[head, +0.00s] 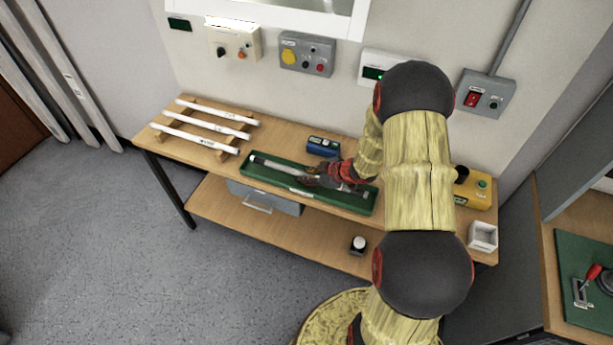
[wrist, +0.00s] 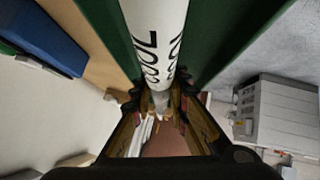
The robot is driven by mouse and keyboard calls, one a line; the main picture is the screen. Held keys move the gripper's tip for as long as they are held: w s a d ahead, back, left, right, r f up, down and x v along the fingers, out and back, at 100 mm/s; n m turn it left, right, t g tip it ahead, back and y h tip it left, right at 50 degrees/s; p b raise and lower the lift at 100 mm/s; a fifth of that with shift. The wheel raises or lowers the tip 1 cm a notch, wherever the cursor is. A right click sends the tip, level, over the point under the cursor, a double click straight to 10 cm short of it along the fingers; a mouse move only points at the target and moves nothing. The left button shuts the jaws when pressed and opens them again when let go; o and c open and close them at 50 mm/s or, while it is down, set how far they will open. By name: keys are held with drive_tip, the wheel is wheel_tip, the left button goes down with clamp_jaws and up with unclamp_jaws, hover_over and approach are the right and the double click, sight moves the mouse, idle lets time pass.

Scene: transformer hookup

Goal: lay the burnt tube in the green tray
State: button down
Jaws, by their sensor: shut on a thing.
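The green tray (head: 355,206) lies on the wooden bench, left of my arm in the head view. Its green walls also show on both sides of the tube in the wrist view (wrist: 235,35). The burnt tube (head: 280,166), greyish white with a dark end, lies lengthwise along the tray and within its outline. Its printed side shows in the wrist view (wrist: 155,30). My gripper (head: 317,178) is shut around the tube over the middle of the tray and hides part of it. I cannot tell whether the tube touches the tray floor.
Three white tubes lie on a wooden rack (head: 225,154) at the bench's left. A blue device (head: 323,146) stands behind the tray. A yellow box (head: 473,190) and a white open container (head: 483,236) are at the right. A grey drawer unit (head: 262,198) is below the bench top.

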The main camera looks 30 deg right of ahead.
drive_tip(key=shift+s+a+f, duration=0.1)
drive_tip(key=shift+s+f, duration=0.3)
drive_tip(key=shift+f, duration=0.35)
drive_tip(key=c, duration=2)
unclamp_jaws()
drive_tip(key=o, duration=0.4)
drive_tip(key=shift+w+f, duration=0.15)
drive_tip(key=shift+w, duration=0.1)
drive_tip(key=shift+c, duration=0.2)
drive_tip(key=shift+d+r, duration=0.2)
drive_tip(key=shift+s+d+r, duration=0.25)
drive_tip(key=shift+s+r, duration=0.05)
drive_tip(key=shift+r, duration=0.15)
drive_tip(key=shift+v, duration=3.4)
